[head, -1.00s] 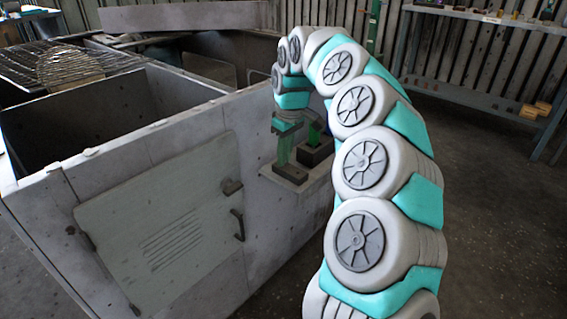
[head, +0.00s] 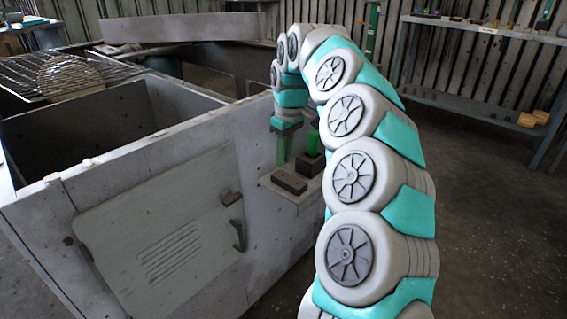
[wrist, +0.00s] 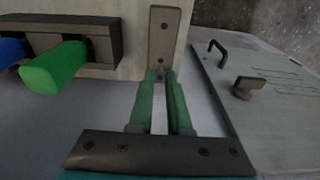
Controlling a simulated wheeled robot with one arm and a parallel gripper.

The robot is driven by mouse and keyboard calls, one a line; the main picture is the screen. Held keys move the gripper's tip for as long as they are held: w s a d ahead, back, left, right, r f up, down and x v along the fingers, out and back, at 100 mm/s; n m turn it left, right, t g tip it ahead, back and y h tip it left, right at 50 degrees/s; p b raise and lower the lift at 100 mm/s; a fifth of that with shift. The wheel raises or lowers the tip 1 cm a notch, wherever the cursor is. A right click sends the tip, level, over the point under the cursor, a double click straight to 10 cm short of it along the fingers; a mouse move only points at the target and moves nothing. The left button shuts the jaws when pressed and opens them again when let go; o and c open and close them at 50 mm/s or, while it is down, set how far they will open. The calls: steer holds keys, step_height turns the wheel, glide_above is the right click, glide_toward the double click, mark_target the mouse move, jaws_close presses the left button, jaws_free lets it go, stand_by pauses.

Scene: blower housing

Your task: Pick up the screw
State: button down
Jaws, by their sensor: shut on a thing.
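My gripper (wrist: 161,78) has its two green fingers close together in the wrist view, shut on the screw, which is mostly hidden between the fingertips. Only a small greyish bit shows there, too small to make out its shape. The fingertips are beside the end of a flat brown block (wrist: 165,40) with small holes in its face. In the head view my gripper (head: 284,163) points down at that block (head: 289,181), which lies on a small ledge. I cannot tell whether the fingertips touch the block.
The ledge (head: 296,198) juts from the grey housing (head: 110,165). A dark holder (head: 309,164) beside the block carries a green handle (head: 313,142); a blue handle (wrist: 12,50) also shows in the wrist view. A hatch door (head: 160,220) with a handle is on the housing's side.

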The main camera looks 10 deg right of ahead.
steer(key=shift+r, duration=0.35)
steer(key=shift+s+a+r, duration=0.2)
steer(key=shift+s, duration=0.2)
steer(key=s+a+b, duration=0.1)
steer(key=s+a, duration=0.2)
steer(key=s, duration=0.4)
steer(key=s+a+r, duration=0.1)
steer(key=s+a, duration=0.2)
steer(key=s, duration=0.4)
steer(key=shift+a+r+b, duration=0.15)
steer(key=shift+r+b, duration=0.05)
steer(key=shift+b, duration=0.15)
steer(key=shift+w+r, duration=0.1)
steer(key=shift+r, duration=0.05)
